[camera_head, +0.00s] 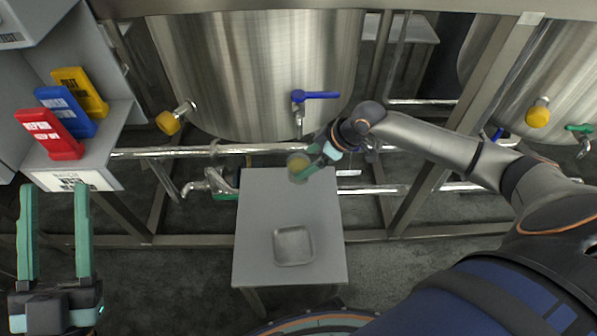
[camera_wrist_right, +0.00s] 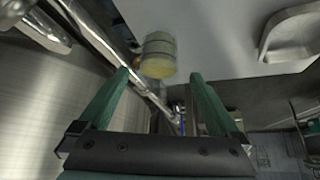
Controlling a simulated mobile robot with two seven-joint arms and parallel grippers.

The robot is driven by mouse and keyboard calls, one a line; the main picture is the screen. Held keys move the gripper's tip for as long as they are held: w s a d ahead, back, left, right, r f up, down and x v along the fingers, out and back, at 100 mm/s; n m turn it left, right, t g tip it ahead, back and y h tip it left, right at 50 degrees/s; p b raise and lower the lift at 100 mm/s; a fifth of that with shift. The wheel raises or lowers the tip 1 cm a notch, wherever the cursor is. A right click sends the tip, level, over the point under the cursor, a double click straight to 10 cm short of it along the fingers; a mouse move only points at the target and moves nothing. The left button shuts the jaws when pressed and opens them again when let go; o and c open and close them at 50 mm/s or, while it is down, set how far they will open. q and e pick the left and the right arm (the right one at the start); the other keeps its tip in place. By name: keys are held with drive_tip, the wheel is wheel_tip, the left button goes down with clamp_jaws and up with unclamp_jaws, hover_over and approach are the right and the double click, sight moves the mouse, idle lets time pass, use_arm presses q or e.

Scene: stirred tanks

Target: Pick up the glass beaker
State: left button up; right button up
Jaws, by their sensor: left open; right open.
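The glass beaker (camera_head: 297,161), with something yellowish in it, stands at the back edge of the small grey table (camera_head: 255,228), below the blue-handled tap. My right gripper (camera_head: 308,160) is beside it, on its right, with the green fingers pointing at it. In the right wrist view the beaker (camera_wrist_right: 158,52) shows just beyond the open fingertips of the right gripper (camera_wrist_right: 159,75), in line with the gap between them. I cannot tell whether a finger touches it. My left gripper (camera_head: 54,188) is open and empty at the lower left, far from the beaker.
A shallow metal tray (camera_head: 280,249) lies on the table's front half. A steel tank (camera_head: 250,75) with a blue-handled tap (camera_head: 315,95) stands behind. Pipes (camera_head: 200,152) run behind the table. Red (camera_head: 50,135), blue (camera_head: 67,110) and yellow (camera_head: 80,92) holders stand on the left shelf.

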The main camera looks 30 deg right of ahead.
sight(298, 166)
drive_tip(key=shift+b+x, duration=0.45)
drive_tip(key=shift+x, duration=0.45)
drive_tip(key=b+x, duration=0.1)
drive_tip(key=x, duration=0.1)
drive_tip(key=shift+w+a+f, duration=0.1)
drive_tip(key=shift+w+f, duration=0.15)
drive_tip(key=shift+f, duration=0.05)
drive_tip(key=shift+w+a+f+b, duration=0.1)
drive_tip(key=shift+w+f+b, duration=0.05)
drive_tip(key=shift+f+b, duration=0.15)
use_arm(q)
drive_tip(key=s+r+m+h, duration=0.1)
drive_tip(key=s+m+h, duration=0.1)
drive_tip(key=h, duration=0.1)
drive_tip(key=s+r+m+h, duration=0.1)
drive_tip(key=shift+s+d+r+h, duration=0.2)
drive_tip(key=shift+d+r+h, duration=0.1)
drive_tip(key=shift+d, duration=0.05)
use_arm(e)
drive_tip(key=shift+r, duration=0.1)
clamp_jaws()
